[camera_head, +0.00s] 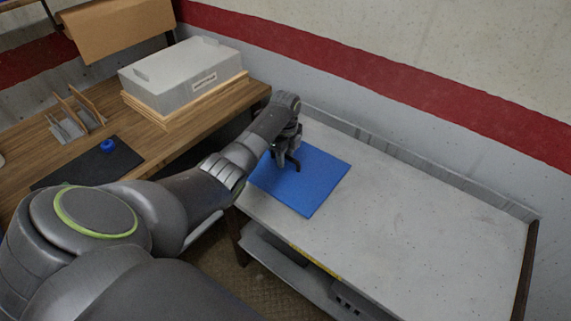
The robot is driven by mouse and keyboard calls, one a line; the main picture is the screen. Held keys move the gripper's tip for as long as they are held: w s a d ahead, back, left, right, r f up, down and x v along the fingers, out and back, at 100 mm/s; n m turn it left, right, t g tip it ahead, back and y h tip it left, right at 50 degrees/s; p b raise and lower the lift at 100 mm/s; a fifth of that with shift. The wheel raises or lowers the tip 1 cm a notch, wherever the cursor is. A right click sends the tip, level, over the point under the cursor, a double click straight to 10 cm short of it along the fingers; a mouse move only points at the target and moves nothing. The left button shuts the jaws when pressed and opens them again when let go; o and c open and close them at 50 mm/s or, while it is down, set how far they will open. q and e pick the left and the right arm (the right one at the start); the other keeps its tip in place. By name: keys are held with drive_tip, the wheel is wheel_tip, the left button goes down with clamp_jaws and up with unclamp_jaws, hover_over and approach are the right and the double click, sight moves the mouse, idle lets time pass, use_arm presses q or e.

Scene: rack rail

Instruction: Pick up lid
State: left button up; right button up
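No lid can be told for certain. A small round blue piece (107,146) lies on a dark mat (72,168) on the wooden bench at left; it is too small to tell whether it is a lid. A grey box (180,75) with a pale top stands behind it. My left gripper (287,163) points down over a flat blue square (310,187) on the grey table. Its dark fingers look apart, with nothing visible between them. Whether they touch the blue square cannot be told. My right gripper is out of view.
The grey table (420,225) is bare to the right of the blue square, with a raised strip (400,153) along its wall side. The wooden bench (160,150) holds an upright divider rack (75,115). A tan panel (120,28) is above it. A gap separates the bench and table.

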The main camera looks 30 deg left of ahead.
use_arm(q)
drive_tip(key=shift+f, duration=0.1)
drive_tip(key=shift+c, duration=0.2)
clamp_jaws()
